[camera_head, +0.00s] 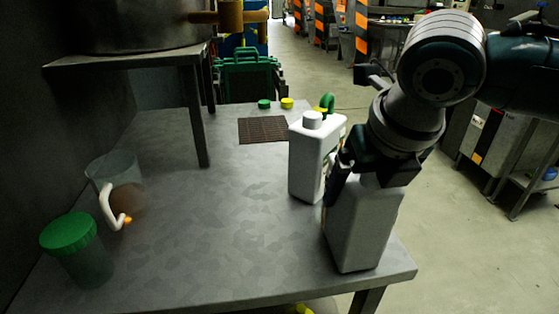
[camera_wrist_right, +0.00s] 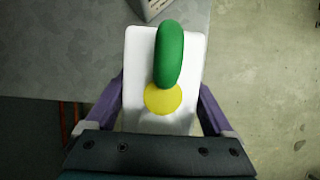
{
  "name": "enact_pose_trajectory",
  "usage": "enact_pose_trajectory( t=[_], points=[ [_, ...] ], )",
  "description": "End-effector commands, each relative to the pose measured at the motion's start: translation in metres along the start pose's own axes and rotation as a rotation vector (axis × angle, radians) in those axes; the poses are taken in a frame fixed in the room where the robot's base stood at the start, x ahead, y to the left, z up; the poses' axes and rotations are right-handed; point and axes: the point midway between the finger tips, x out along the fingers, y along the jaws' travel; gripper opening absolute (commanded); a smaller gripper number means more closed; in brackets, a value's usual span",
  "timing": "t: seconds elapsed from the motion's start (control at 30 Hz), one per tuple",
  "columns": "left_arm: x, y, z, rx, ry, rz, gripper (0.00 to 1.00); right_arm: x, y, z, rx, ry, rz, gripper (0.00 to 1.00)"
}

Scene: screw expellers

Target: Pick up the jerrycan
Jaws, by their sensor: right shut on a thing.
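A white jerrycan (camera_head: 362,235) is near the table's front right edge, its top hidden by my right gripper (camera_head: 349,180) in the head view. In the right wrist view its white body (camera_wrist_right: 140,55) shows from above, with a green handle (camera_wrist_right: 170,52) and a yellow cap (camera_wrist_right: 163,98). My right gripper is shut on this jerrycan, one finger on each side. I cannot tell whether its base touches the table. My left gripper is not in view.
Another white container (camera_head: 304,165) with a white cap stands just behind it. The grey table (camera_head: 210,225) is clear in the middle. A green-lidded jar (camera_head: 70,234) and a clear beaker (camera_head: 113,166) stand at left. A brown mat (camera_head: 263,130) lies at the back.

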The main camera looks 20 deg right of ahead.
Motion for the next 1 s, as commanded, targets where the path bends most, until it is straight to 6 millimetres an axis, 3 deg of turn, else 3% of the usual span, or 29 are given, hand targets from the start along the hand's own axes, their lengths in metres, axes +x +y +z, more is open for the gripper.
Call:
enact_pose_trajectory(
  t=[0.37,0.57,0.77,1.0],
  points=[
    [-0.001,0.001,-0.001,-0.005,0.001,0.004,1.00,-0.002,0.000,0.002,0.000,-0.004,0.001,0.00],
    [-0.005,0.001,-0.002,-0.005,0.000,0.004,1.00,-0.014,0.001,0.007,0.000,-0.006,0.003,0.00],
    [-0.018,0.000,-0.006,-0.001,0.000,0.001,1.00,-0.048,0.001,0.023,0.000,-0.009,0.003,0.00],
    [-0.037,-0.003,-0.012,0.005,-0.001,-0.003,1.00,-0.114,0.001,0.050,0.001,-0.011,0.003,0.00]
  ],
)
